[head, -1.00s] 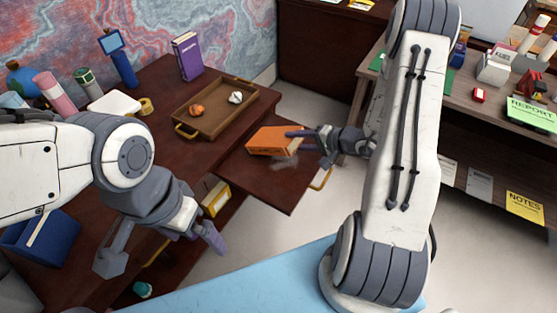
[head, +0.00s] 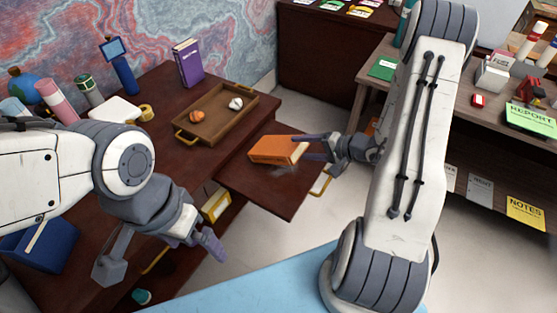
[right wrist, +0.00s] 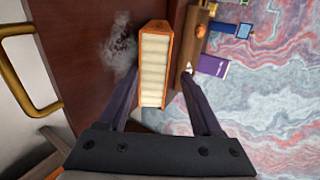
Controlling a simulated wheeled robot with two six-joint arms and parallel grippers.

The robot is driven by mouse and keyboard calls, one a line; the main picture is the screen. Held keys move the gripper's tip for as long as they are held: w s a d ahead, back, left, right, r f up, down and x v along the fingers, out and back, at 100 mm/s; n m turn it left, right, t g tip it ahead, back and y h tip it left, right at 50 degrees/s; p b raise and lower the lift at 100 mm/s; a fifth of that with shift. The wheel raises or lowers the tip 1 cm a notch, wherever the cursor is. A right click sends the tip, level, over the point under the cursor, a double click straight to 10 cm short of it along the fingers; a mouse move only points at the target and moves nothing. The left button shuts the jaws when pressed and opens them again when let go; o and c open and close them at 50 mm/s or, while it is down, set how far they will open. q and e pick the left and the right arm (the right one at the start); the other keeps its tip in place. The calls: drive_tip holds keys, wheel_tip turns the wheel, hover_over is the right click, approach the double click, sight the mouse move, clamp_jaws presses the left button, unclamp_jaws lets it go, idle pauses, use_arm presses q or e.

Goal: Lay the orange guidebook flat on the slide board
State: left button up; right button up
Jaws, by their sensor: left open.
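The orange guidebook (head: 275,149) appears to lie flat on the slide board (head: 285,195), toward its far part. In the right wrist view, the guidebook (right wrist: 154,70) shows its pale page edge to the camera. My right gripper (head: 312,146) is open at the book's right end. Its fingers lie on either side of the book in the right wrist view, with gaps between. My left gripper (head: 160,258) is open and empty, low at the left in front of the desk, away from the book.
A wooden tray (head: 238,118) with an orange and a white crumpled ball sits on the desk behind the board. A purple book (head: 187,63) stands upright at the back. A yellow-brown handle (head: 320,185) is on the board's right edge. Pale floor is free to the right.

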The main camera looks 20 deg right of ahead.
drive_tip(key=shift+p+v, duration=0.4)
drive_tip(key=shift+v, duration=2.25)
wheel_tip(320, 180, up, 7)
drive_tip(key=s+d+p, duration=0.1)
drive_tip(key=s+p, duration=0.1)
drive_tip(key=p, duration=0.2)
drive_tip(key=shift+d+r, duration=0.15)
drive_tip(key=shift+d, duration=0.1)
drive_tip(key=shift+s, duration=0.1)
